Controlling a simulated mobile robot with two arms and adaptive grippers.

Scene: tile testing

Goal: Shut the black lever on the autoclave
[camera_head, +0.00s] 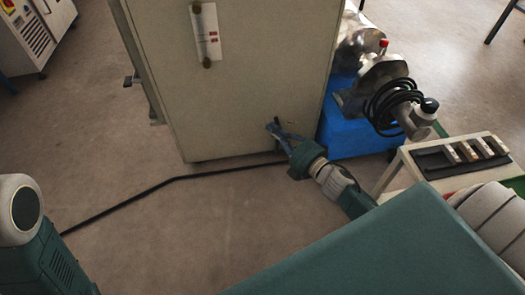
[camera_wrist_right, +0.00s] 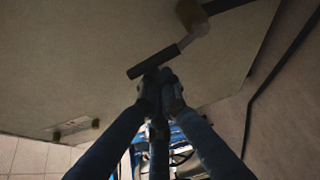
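The autoclave (camera_head: 235,105) is a large beige box in the middle of the head view; its face also fills much of the right wrist view (camera_wrist_right: 100,55). The black lever (camera_wrist_right: 153,63) shows in the wrist view as a dark bar on a bent metal arm from a brass hub. I cannot make out the lever in the head view. My right gripper (camera_head: 282,131) is close to the lower right of the autoclave face. In the wrist view its fingers (camera_wrist_right: 160,88) come together, empty, just below the lever; contact is unclear. My left gripper is out of view.
A blue box (camera_head: 352,137) stands right of the autoclave under metal equipment with a coiled black cable (camera_head: 388,104). A small table (camera_head: 420,165) with a dark tray is at the right. A black cable (camera_head: 130,205) crosses the mostly clear floor at left.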

